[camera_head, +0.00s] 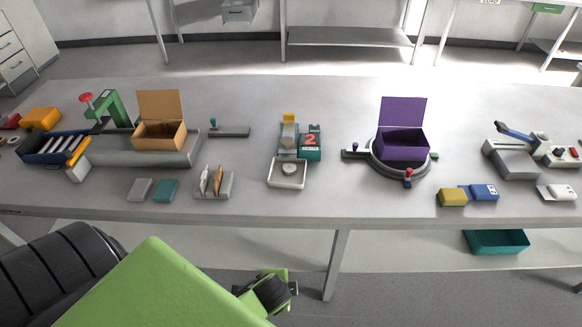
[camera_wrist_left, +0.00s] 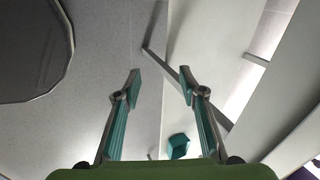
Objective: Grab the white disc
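A small pale disc (camera_head: 289,169) lies in a shallow white square tray (camera_head: 287,184) at the middle front of the table. It is small, and its exact shade is hard to tell. My left gripper (camera_wrist_left: 161,85) is open in the left wrist view, with nothing between its two teal-padded fingers. In the head view my green arm comes in at the bottom left. It ends below the table's front edge, away from the disc and tray, and the fingertips cannot be made out there. The disc does not show in the wrist view. My right gripper is not in view.
Behind the tray stands a teal device marked 2 (camera_head: 311,153). An open orange box (camera_head: 160,134) is left, an open purple box (camera_head: 403,145) on a round stand right. The table front (camera_head: 330,205) right of the tray is clear. A teal bin (camera_head: 496,242) sits below.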

